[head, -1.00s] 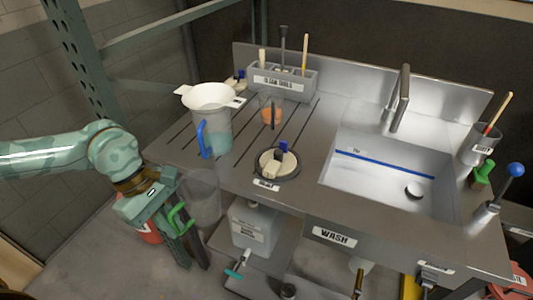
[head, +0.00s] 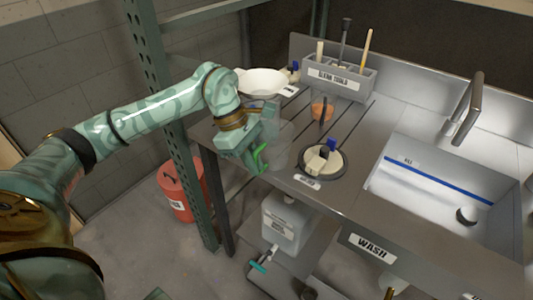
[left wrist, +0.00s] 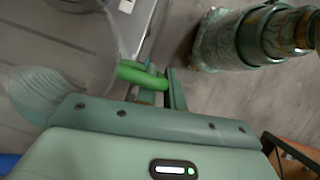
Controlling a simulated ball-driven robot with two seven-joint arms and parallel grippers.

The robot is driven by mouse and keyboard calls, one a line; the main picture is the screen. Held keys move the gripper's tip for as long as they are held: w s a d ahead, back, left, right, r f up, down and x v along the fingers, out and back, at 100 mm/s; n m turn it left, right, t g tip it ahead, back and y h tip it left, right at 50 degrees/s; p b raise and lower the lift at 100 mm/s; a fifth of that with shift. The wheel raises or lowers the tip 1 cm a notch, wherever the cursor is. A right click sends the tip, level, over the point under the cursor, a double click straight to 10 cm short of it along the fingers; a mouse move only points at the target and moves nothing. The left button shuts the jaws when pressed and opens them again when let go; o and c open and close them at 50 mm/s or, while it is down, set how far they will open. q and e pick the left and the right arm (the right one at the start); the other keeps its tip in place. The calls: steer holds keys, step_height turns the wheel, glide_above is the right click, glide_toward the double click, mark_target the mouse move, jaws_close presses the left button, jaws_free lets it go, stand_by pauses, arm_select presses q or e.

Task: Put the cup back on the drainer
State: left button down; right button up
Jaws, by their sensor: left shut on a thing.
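A clear see-through cup (head: 282,143) with a green handle (head: 260,157) is at the front left of the drainer in the head view. My left gripper (head: 253,163) is shut on that green handle. In the left wrist view the handle (left wrist: 140,75) sits between the fingers (left wrist: 158,88), and the clear cup (left wrist: 75,45) fills the upper left. The drainer (head: 347,122) is the grooved metal top left of the sink. I cannot tell whether the cup's base touches it. My right gripper is not in view.
A white funnel (head: 264,80) shows behind my left arm; the jug under it is mostly hidden. An orange item (head: 321,112) and a dark round holder (head: 325,162) with blocks occupy the top. A tool caddy (head: 335,82) stands behind. The sink (head: 440,185) is right. A green post (head: 158,75) stands left.

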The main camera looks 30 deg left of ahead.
mark_target(266, 155)
arm_select(q)
steer(key=w, duration=0.1)
steer(key=w+b, duration=0.1)
steer(key=w, duration=0.2)
steer(key=shift+w+d+f, duration=0.15)
steer(key=shift+w+f, duration=0.25)
steer(key=shift+s+r, duration=0.1)
steer(key=shift+s, duration=0.05)
steer(key=c, duration=1.5)
jaws_free()
steer(key=p+v, duration=0.3)
steer(key=v, duration=0.9)
